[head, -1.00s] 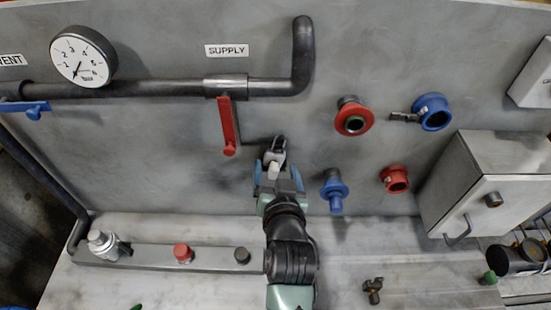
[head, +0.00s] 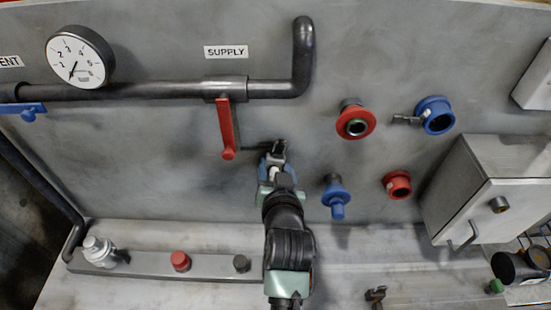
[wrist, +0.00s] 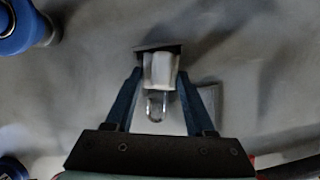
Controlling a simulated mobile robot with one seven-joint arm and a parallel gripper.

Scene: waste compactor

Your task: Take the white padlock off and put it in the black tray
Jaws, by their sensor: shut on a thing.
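My gripper (head: 275,166) is in front of the grey panel, to the right of and slightly below the end of the red supply lever. In the wrist view its two blue fingers (wrist: 159,78) are closed on the sides of the white padlock (wrist: 162,70). The padlock's clear metal shackle (wrist: 155,107) points toward the bottom of that view. A dark flat piece (wrist: 158,47) shows at the padlock's far end. In the head view the padlock (head: 273,172) is mostly hidden by the fingers, near a dark bracket (head: 279,147). I cannot tell whether the shackle is clear of the bracket. I see no black tray.
The red supply lever (head: 227,130) hangs left of my gripper. A blue plug (head: 336,195) and a red ring fitting (head: 355,121) stick out to the right. A grey box (head: 475,190) is further right. The ledge below carries a bar with buttons (head: 180,262).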

